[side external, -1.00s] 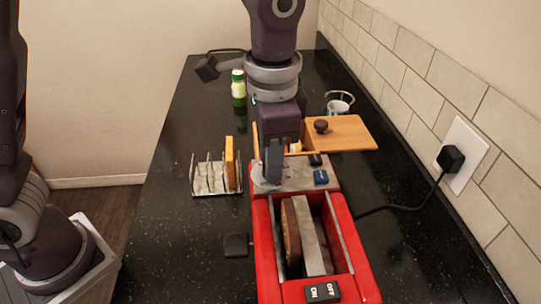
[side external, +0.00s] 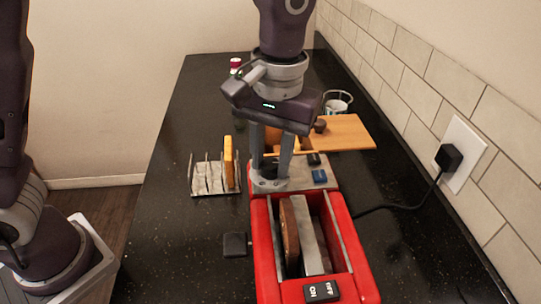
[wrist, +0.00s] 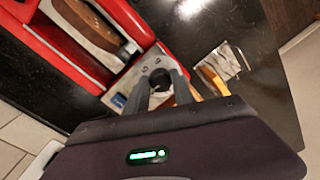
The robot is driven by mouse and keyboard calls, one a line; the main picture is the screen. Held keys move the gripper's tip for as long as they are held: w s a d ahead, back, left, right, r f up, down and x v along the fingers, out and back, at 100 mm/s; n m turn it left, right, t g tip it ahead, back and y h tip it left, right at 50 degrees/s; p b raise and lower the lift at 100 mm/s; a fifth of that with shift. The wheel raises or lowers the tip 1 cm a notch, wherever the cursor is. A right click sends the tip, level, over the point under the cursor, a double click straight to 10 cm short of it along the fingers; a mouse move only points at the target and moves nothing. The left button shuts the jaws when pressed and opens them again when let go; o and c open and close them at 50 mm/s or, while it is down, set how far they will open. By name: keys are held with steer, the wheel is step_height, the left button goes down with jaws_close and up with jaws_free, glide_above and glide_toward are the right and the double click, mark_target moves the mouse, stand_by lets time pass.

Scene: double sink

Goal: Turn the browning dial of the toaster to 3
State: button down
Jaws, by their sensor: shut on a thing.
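The red toaster (side external: 262,262) stands at the front of the counter, with a slice of bread (side external: 291,237) in its slot. The toaster also shows in the wrist view (wrist: 70,55). Its grey control panel (side external: 300,179) is at the far end. My gripper (side external: 270,182) points down over the left part of this panel. In the wrist view, the gripper fingers (wrist: 160,88) are shut on the dark browning dial (wrist: 159,77), one on each side. The dial's scale numbers and pointer are too small to read.
A black button and a blue button (side external: 319,176) sit right of the fingers. A toast rack (side external: 207,178) with a slice stands left. A wooden board (side external: 345,133) and glass holder (side external: 338,103) lie behind. The power cord (side external: 400,208) runs right to the wall socket.

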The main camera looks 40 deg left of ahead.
mark_target(275, 164)
steer(key=n, duration=0.5)
steer(key=shift+w+n, duration=0.1)
steer(key=shift+n, duration=0.2)
stand_by(0.4)
steer(key=c, duration=1.1)
jaws_free()
step_height(275, 164, up, 7)
steer(key=shift+w+d+r, duration=0.1)
steer(key=shift+w+d, duration=0.05)
